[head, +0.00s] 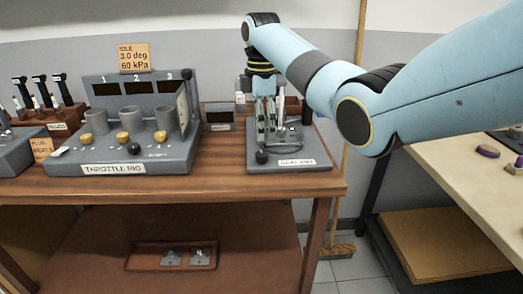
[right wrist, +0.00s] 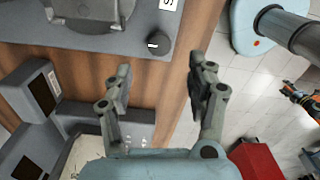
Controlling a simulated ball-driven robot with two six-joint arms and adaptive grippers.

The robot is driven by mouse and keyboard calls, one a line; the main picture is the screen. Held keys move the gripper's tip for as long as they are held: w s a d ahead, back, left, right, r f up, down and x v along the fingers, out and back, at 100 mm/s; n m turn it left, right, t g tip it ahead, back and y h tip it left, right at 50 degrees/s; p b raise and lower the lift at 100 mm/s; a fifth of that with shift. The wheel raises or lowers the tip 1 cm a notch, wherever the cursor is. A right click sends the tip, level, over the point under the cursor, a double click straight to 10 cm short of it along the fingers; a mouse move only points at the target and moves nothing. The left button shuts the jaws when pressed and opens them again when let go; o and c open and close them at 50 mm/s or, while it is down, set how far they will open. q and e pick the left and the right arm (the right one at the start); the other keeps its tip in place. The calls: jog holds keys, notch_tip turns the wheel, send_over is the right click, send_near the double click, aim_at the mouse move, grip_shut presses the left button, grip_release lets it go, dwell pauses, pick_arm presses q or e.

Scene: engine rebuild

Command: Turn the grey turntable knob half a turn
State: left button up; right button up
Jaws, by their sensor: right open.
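A dark grey knob (head: 261,156) sits at the front left of the grey stand (head: 318,162) labelled SEALANT. In the right wrist view the knob (right wrist: 160,43) is round, with a small white mark on its left part. My right gripper (head: 271,138) points down over the stand, behind the knob in the head view. In the right wrist view it (right wrist: 160,72) is open and empty, and the knob shows beyond the gap between its fingertips, apart from both. The turntable is mostly hidden by the gripper in the head view. My left gripper is not in view.
The throttle rig (head: 125,150) stands left of the stand, with a small dark display box (head: 219,118) between them. The wooden bench (head: 210,175) has a narrow clear strip in front. A pale table (head: 460,170) is at the right. A red box (right wrist: 257,160) stands on the floor.

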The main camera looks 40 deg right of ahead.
aim_at(262, 153)
notch_tip(262, 153, down, 8)
jog(key=shift+r, duration=0.1)
jog(key=c, duration=1.1)
jog(key=shift+c, duration=0.2)
